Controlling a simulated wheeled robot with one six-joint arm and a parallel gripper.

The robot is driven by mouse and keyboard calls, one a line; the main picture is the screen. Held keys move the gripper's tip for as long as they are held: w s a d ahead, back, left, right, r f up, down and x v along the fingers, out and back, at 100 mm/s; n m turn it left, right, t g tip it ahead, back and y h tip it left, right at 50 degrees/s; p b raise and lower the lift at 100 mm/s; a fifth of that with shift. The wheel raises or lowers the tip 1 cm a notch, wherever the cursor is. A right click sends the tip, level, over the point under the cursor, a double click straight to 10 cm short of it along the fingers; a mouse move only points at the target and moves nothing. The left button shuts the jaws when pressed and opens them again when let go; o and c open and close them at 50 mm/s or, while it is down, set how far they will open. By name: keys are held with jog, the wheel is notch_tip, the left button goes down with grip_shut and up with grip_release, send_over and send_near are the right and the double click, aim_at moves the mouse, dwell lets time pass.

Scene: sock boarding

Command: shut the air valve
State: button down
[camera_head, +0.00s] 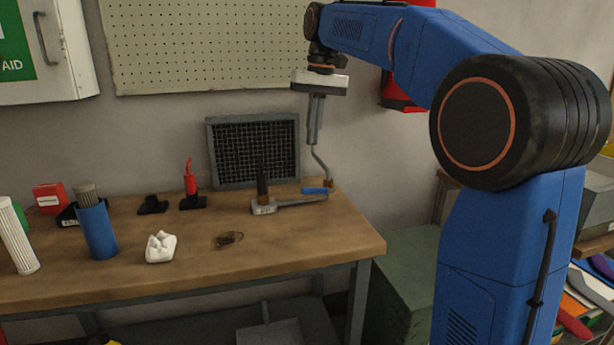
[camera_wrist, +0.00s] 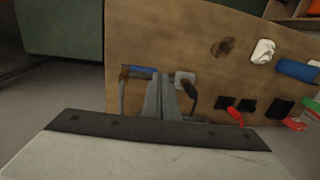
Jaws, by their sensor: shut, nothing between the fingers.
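The air valve's blue lever (camera_head: 316,190) is at the back right corner of the bench, beside a brown fitting (camera_head: 328,183) where a bent grey pipe comes down. The lever lies roughly along the grey pipe on the bench top. In the wrist view the blue lever (camera_wrist: 140,69) is just left of my fingertips, with the brown fitting (camera_wrist: 124,75) at its left end. My gripper (camera_head: 313,143) points down above the lever, shut and empty, apart from it. The wrist view also shows its fingers (camera_wrist: 158,78), which hide part of the pipe.
A grey block with a black upright post (camera_head: 262,190) stands left of the lever. A dark mesh panel (camera_head: 254,150) leans at the wall behind. A white lump (camera_head: 161,247), a blue cylinder (camera_head: 97,232) and a red-topped tool (camera_head: 190,180) stand farther left. The bench's front right is clear.

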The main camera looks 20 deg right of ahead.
send_near(319, 191)
jog(key=s+a+f, duration=0.3)
jog(key=a+f, duration=0.2)
jog(key=a, duration=0.1)
jog(key=shift+d+f, duration=0.15)
jog(key=shift+f, duration=0.1)
jog(key=shift+a+f, duration=0.35)
jog(key=shift+f, duration=0.55)
jog(key=shift+r, duration=0.15)
